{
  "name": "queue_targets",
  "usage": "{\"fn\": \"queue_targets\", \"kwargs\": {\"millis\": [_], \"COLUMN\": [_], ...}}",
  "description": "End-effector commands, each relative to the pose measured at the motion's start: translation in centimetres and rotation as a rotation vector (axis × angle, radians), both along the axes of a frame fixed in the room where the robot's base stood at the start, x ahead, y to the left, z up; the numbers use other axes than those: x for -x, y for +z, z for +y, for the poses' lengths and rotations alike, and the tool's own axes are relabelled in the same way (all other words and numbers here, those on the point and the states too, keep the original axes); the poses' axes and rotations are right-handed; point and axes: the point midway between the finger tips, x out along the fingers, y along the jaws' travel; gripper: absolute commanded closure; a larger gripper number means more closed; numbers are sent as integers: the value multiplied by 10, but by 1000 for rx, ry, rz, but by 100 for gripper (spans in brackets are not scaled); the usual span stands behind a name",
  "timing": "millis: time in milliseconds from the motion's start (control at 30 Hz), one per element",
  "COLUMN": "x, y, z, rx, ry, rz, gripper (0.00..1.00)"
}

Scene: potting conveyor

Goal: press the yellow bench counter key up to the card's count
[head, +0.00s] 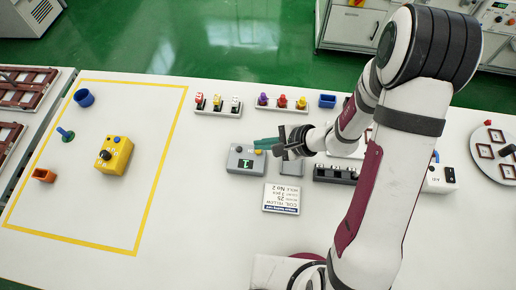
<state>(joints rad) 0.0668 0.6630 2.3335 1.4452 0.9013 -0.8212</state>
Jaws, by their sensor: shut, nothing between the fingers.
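A grey bench counter box (243,166) stands near the middle of the table, with a small green-lit display whose reading I cannot make out surely. A yellow key (259,152) shows on its top right, partly hidden by my gripper. My gripper (257,144), with green fingers, is shut and empty, pointing left with its tips over the back right of the box. I cannot tell whether the tips touch the key. The white card (282,198) lies in front of the box, upside down in this view; its small print seems to include "YELLOW" and "3 pcs".
Racks of coloured parts (218,105) stand behind the box, with a blue bin (327,101) to their right. A dark block (336,174) lies right of the box. At left, a yellow-outlined area holds a yellow box (115,157), a blue cup (84,98) and an orange bin (44,175).

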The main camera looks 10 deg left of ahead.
Motion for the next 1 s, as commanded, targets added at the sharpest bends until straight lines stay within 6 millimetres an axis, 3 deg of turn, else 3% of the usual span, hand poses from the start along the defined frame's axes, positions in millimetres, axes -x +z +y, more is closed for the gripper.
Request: {"fn": "queue_targets", "kwargs": {"millis": [1000], "x": [0], "y": [-9], "z": [0], "rx": [0], "ry": [0], "rz": [0], "gripper": [100]}}
